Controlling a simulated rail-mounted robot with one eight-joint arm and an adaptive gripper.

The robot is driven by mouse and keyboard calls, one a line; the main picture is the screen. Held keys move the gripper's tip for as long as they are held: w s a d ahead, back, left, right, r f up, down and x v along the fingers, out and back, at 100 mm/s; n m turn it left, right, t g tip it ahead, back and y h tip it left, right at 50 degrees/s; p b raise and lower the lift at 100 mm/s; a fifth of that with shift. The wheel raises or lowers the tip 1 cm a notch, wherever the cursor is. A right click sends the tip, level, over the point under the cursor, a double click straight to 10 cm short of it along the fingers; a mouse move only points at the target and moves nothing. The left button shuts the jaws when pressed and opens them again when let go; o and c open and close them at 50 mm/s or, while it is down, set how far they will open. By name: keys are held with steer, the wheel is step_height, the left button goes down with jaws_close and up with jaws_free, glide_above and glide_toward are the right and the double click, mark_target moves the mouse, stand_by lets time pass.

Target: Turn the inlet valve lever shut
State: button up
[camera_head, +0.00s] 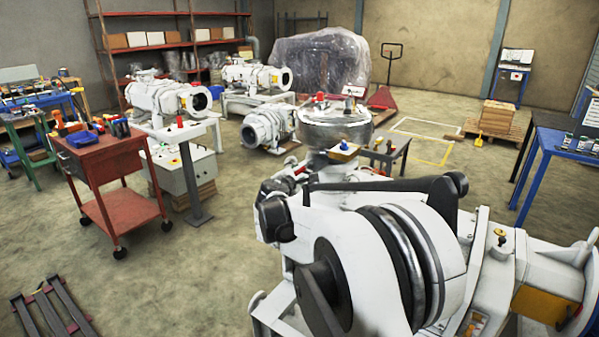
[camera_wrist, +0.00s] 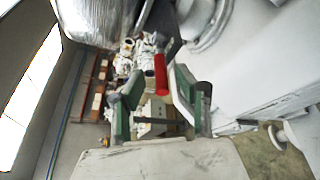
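In the wrist view a red lever handle (camera_wrist: 160,75) stands between the two green and dark fingers of my gripper (camera_wrist: 155,84). The fingers are apart, and I see a gap on the left side of the handle. The right finger is close to the handle; I cannot tell whether it touches. In the head view a small red part (camera_head: 300,170) shows beside the white pump, below the silver vessel (camera_head: 335,130); I cannot tell whether it is the same lever. My gripper is not distinguishable there, as large white arm parts fill the front.
A red tool cart (camera_head: 103,155) stands at left. White pumps (camera_head: 168,97) sit on stands behind it. A blue table (camera_head: 560,150) is at right. White machine surfaces lie close on the right in the wrist view. Open floor shows at the left front.

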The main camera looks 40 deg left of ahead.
mark_target(298, 172)
steer(key=shift+x, duration=1.55)
jaws_close()
